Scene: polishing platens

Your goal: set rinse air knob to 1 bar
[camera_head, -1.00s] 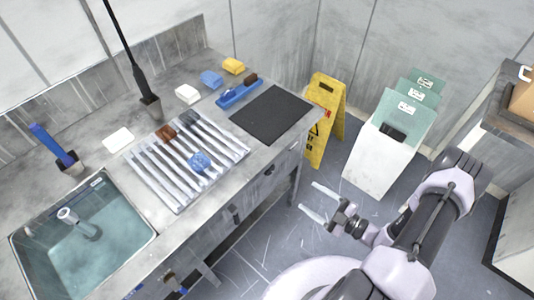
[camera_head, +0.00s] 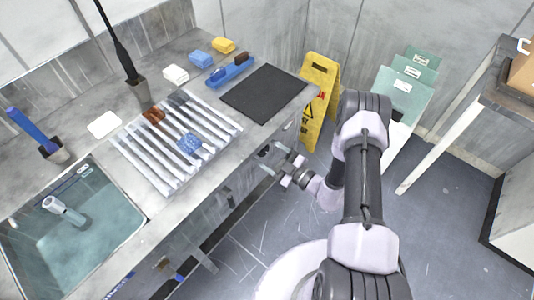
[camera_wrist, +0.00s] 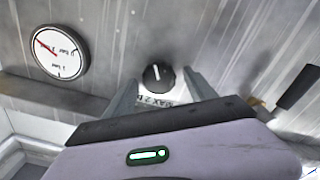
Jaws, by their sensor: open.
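In the wrist view a black round knob (camera_wrist: 157,77) with a white pointer line sits on the grey metal panel. The pointer stands close to upright in the picture, leaning slightly left. A label partly reading "MAX 2 B" shows beneath it, cut off by my gripper. A round white gauge (camera_wrist: 60,52) with a red needle is to the left of the knob; its face appears upside down. My gripper (camera_wrist: 160,88) is open, with one finger on each side of the knob and visible space at both sides. In the head view my gripper (camera_head: 272,160) is at the bench front.
The bench carries a slatted rack (camera_head: 165,158), a black mat (camera_head: 262,92), a blue tray (camera_head: 230,72) and a sink (camera_head: 140,222). A yellow floor sign (camera_head: 318,85) stands beyond my arm. A black handle (camera_wrist: 298,88) sits right of the knob. Floor in front is clear.

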